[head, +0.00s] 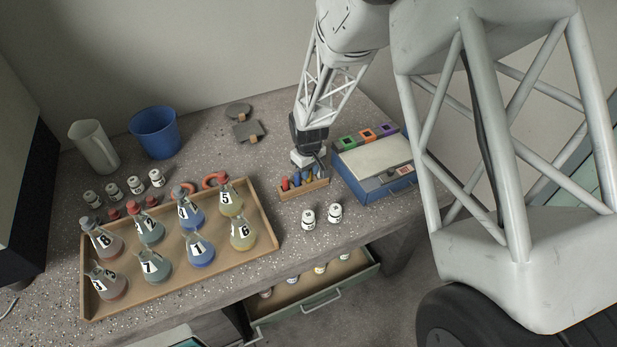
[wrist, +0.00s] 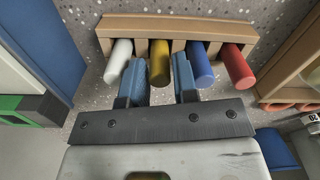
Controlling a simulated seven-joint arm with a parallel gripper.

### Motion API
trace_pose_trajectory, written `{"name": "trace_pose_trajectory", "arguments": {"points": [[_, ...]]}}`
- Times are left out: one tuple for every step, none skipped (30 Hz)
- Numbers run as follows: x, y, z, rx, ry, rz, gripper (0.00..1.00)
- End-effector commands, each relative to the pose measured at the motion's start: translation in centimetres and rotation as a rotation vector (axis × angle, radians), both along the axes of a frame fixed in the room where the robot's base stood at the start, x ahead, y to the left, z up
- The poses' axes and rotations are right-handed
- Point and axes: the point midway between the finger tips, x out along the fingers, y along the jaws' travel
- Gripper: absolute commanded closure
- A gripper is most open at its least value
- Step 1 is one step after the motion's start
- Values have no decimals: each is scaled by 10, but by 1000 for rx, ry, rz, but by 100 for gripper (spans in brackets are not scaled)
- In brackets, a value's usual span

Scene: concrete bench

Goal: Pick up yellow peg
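A wooden rack (head: 305,192) holds a row of pegs on the bench. In the wrist view the rack (wrist: 180,26) holds a white peg (wrist: 118,62), the yellow peg (wrist: 159,62), a blue peg (wrist: 201,66) and a red peg (wrist: 238,66), from left to right. My gripper (wrist: 160,72) is open, with one blue finger on each side of the yellow peg's end. I cannot tell whether either finger touches it. In the head view my gripper (head: 312,162) is just over the rack and partly hides the pegs.
A blue box (head: 375,168) stands close to the right of the rack. A wooden tray (head: 265,220) of numbered flasks lies to the left. Two small white jars (head: 308,219) stand in front. An open drawer (head: 315,290) juts out below the bench.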

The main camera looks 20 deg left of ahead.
Motion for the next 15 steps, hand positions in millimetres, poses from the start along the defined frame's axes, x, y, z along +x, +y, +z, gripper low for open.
{"name": "trace_pose_trajectory", "arguments": {"points": [[0,0,-5,-1,1,0,73],[0,0,-7,-1,1,0,73],[0,0,-8,-1,1,0,73],[0,0,-9,0,0,0,73],[0,0,-10,0,0,0,73],[0,0,-10,-1,-1,0,73],[0,0,-10,0,-1,0,73],[0,0,-10,0,-1,0,73],[0,0,-10,0,-1,0,73],[0,0,-10,0,-1,0,73],[0,0,-10,0,-1,0,73],[0,0,-10,0,-1,0,73],[0,0,-10,0,-1,0,73],[0,0,-10,0,-1,0,73],[0,0,-10,0,-1,0,73]]}}
